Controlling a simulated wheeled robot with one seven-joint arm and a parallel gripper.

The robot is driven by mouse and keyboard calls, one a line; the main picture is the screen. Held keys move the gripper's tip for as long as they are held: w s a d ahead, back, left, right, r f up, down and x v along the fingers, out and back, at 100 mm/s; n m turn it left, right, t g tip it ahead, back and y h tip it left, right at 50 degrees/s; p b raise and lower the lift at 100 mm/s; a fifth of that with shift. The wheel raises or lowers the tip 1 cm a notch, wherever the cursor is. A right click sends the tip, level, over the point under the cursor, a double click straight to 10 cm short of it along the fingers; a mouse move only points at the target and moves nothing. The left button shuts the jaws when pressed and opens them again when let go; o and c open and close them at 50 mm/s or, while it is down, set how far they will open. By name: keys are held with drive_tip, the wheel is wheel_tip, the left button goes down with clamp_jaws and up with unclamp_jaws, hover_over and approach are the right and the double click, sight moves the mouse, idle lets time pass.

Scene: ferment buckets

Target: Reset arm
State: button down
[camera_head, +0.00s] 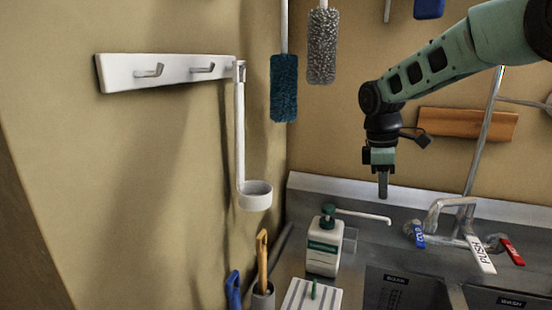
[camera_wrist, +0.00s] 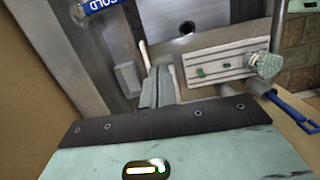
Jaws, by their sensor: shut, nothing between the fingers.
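My gripper (camera_head: 383,188) hangs at the end of my green and black arm in the head view. It points down and its fingers are closed together with nothing between them. It is above the back edge of the steel sink counter, right of the soap bottle (camera_head: 325,247) and left of the faucet (camera_head: 455,215), apart from both. In the wrist view the closed grey fingers (camera_wrist: 158,88) show beyond the dark edge of my gripper body.
A white ladle (camera_head: 255,195) hangs from a hook rail (camera_head: 165,70) on the left wall. Two brushes, teal (camera_head: 284,88) and grey (camera_head: 322,48), hang at the back. A white striped board (camera_wrist: 212,64) lies near the sink. Sink basins (camera_head: 400,290) are at front right.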

drive_tip(key=s+a+f+m+y, duration=0.1)
drive_tip(key=s+a, duration=0.8)
drive_tip(key=s, duration=0.1)
drive_tip(key=s+a+f+m+b, duration=0.1)
drive_tip(key=s+a+f+m, duration=0.1)
drive_tip(key=s, duration=1)
drive_tip(key=s+a+f+m+y, duration=0.1)
drive_tip(key=s+f, duration=0.3)
drive_tip(key=s, duration=0.8)
drive_tip(key=shift+s+a+f+m+t+b, duration=0.15)
drive_tip(key=shift+s+a+m+t+b, duration=0.2)
drive_tip(key=shift+a+m, duration=0.25)
